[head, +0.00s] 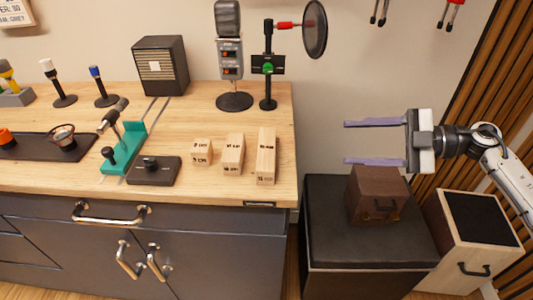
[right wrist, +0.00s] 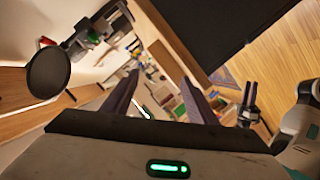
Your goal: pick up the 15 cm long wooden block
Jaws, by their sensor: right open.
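Three pale wooden blocks stand in a row near the right front of the workbench. The longest, rightmost one is the 15 cm block (head: 266,158). To its left are a medium block (head: 234,155) and a short block (head: 202,152). My right gripper (head: 346,142) is open and empty, with its purple fingers pointing left. It is to the right of the 15 cm block, beyond the bench's right edge and apart from it. The right wrist view also shows its open fingers (right wrist: 160,80); I cannot make out the blocks there. My left gripper is not seen in the head view.
The workbench (head: 220,188) holds a teal stand (head: 128,150), a dark pedal-like box (head: 153,170), microphones and a small speaker (head: 160,65). A brown case (head: 375,195) sits on a black box (head: 330,240) below my right gripper. A wooden-sided box (head: 470,240) stands farther right.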

